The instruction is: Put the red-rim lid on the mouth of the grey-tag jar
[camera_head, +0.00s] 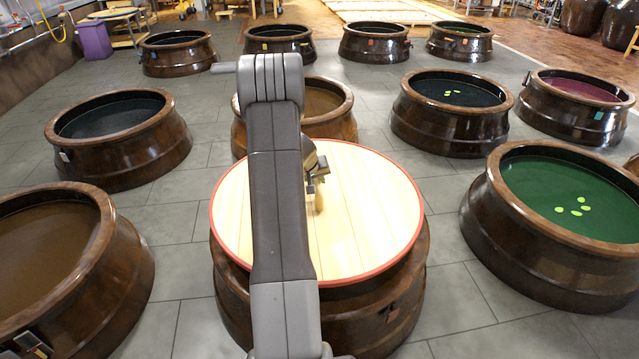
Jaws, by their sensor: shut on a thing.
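The lid (375,215) is a round pale wooden disc with a red rim. It lies over the mouth of the front middle brown jar (375,335); I cannot tell whether it touches the jar's rim. My gripper (314,192) is at the middle of the lid, partly hidden behind my arm, and is shut on it, apparently at a handle. The jar under the lid has a dark tag whose colour I cannot make out. The jar at the bottom left (115,285) has a tag (32,345) that looks grey, cut near the picture's edge.
Open sunken jars stand all around: one with green liquid (540,190) at right, one with a whitish tag (64,156) at left, one just behind the lid (340,125). Grey tiled floor (175,225) lies free between them. A purple bin (94,40) stands far left.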

